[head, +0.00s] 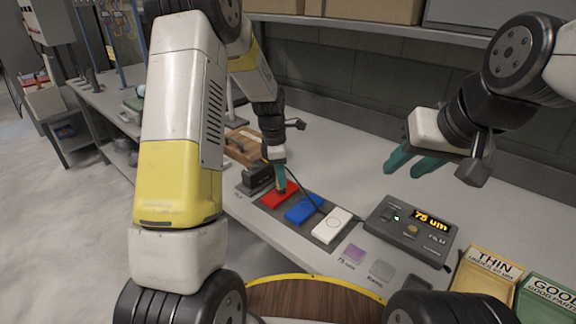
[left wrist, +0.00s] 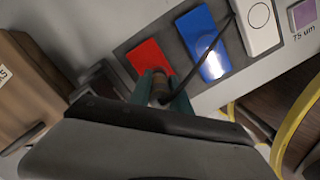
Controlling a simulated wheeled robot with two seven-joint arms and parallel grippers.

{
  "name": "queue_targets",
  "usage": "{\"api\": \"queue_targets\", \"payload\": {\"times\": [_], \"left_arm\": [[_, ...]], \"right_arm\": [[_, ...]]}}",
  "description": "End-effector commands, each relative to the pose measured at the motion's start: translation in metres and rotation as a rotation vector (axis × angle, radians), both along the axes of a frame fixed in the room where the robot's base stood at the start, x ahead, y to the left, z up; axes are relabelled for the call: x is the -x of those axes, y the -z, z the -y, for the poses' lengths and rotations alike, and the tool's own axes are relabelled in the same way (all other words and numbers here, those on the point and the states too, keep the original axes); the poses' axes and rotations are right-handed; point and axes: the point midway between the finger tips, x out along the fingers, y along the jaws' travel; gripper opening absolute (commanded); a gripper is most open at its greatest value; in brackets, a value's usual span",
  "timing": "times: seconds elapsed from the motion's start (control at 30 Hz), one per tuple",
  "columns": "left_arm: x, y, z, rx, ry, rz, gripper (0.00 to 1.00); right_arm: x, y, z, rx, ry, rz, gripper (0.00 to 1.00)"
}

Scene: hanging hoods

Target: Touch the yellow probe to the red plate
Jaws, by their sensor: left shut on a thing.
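My left gripper (head: 280,184) is over the red plate (head: 274,200) with its fingers pointing down. It is shut on the probe (left wrist: 160,90), a short dark, brownish cylinder with a cable; little yellow shows on it. In the left wrist view the probe's end overlaps the lower edge of the red plate (left wrist: 146,57). I cannot tell whether it touches the plate or is just above it. The gauge (head: 412,229) shows "75 um" in orange. My right gripper (head: 404,170) is empty and open above the bench at the right.
A blue plate (head: 304,209) and a white plate (head: 331,226) lie beside the red one on a grey strip. A purple "75 um" square (head: 355,253) and a grey square (head: 382,270) are in front. THIN (head: 490,272) and GOOD (head: 545,300) bins stand at right. A brown case (head: 243,147) is behind.

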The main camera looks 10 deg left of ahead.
Motion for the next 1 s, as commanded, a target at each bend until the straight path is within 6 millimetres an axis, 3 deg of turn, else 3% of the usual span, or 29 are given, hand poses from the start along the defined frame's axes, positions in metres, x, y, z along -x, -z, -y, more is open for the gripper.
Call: {"api": "queue_targets", "payload": {"times": [1.0], "left_arm": [[-0.0004,0.0071,0.0001,0.0,0.0,0.001,0.0]], "right_arm": [[0.0,0.0,0.0,0.0,0.0,0.0,0.36]]}}
